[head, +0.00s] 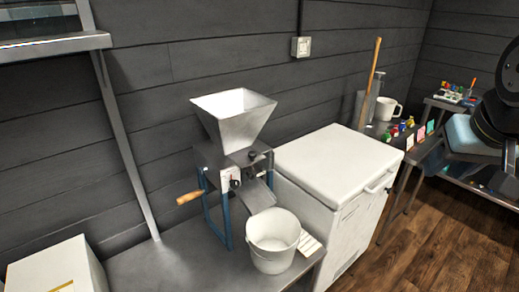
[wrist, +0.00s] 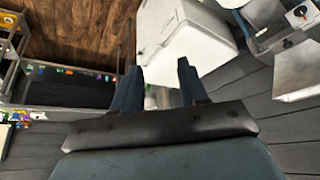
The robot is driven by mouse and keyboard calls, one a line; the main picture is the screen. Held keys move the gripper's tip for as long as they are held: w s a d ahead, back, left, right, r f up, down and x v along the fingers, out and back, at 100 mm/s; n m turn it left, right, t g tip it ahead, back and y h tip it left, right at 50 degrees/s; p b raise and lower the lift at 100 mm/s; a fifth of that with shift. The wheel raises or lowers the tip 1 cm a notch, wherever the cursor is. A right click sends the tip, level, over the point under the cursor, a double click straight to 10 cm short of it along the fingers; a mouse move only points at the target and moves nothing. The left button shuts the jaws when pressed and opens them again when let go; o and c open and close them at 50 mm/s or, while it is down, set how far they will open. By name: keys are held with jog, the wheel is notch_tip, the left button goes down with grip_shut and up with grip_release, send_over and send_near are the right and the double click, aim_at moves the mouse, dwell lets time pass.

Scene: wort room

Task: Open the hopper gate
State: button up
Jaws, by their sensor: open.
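A grain mill with a pale metal hopper (head: 233,118) stands on a steel bench in the head view. Below the hopper is a grey mill body with a small dark knob (head: 252,154) on top, a dial (head: 235,179) on its front and a wooden crank handle (head: 189,198) at its left. I cannot tell for sure which part is the gate. In the wrist view, the hopper (wrist: 298,72) and dial (wrist: 299,12) show at the right. My gripper (wrist: 158,78) is open and empty, its fingers apart, well away from the mill. Its fingers are not visible in the head view.
A white bucket (head: 272,243) stands below the chute. A white chest (head: 338,165) is right of the mill. A white box (head: 58,268) is at the lower left. Shelves with small items and a mug (head: 386,108) are at the right. Wooden floor (head: 440,240) is clear.

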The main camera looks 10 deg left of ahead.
jog(key=shift+o, duration=0.6)
jog(key=shift+a, duration=0.1)
jog(key=m+g+y, duration=0.7)
jog(key=m+y, duration=1)
jog(key=y, duration=0.1)
send_near(252, 153)
jog(key=a, duration=1)
jog(key=shift+s+f, duration=0.1)
jog(key=shift+s, duration=0.25)
grip_shut()
